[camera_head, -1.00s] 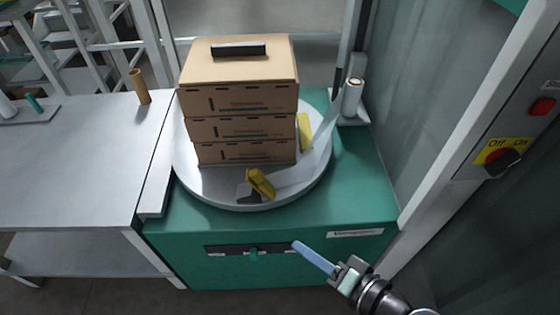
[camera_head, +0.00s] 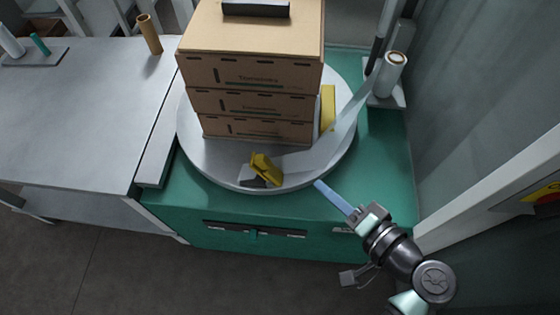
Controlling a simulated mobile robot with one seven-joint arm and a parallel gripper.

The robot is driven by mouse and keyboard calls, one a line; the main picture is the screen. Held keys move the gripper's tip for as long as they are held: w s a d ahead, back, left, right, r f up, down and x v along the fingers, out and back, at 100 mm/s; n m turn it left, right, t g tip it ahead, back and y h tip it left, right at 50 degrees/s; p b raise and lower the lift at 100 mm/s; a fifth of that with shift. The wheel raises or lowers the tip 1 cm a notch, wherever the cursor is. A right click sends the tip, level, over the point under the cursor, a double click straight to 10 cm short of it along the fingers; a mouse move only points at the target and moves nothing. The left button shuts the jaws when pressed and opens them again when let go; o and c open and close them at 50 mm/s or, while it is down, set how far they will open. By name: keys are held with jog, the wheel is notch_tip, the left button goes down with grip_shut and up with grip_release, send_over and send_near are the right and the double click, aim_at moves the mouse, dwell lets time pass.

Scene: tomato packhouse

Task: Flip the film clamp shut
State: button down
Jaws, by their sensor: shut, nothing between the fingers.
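The yellow film clamp (camera_head: 265,167) stands at the front edge of the round grey turntable (camera_head: 205,168). Its yellow flap looks raised and tilted above a dark base. A strip of clear film (camera_head: 325,150) runs from the film roll (camera_head: 393,72) at the right down to the clamp. Whether the film lies under the flap I cannot tell. My gripper (camera_head: 318,184) is shut and empty, its blue fingers together. Its tip is right of the clamp, near the turntable's front right rim, apart from the clamp.
Several stacked tomato boxes (camera_head: 250,75) stand on the turntable behind the clamp, with a black block (camera_head: 255,8) on top. A second yellow piece (camera_head: 328,108) stands right of the boxes. A grey table (camera_head: 75,120) lies left. The green machine top (camera_head: 385,165) is clear at right.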

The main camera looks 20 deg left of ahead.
aim_at(265, 169)
jog(key=shift+w+a, duration=0.1)
jog(key=s+a+f+b+x, duration=0.1)
jog(key=s+x, duration=0.1)
jog(key=x, duration=1)
jog(key=shift+a+f+b, duration=0.2)
jog(key=shift+a+b, duration=0.1)
jog(key=shift+a, duration=0.05)
jog(key=shift+s+r, duration=0.1)
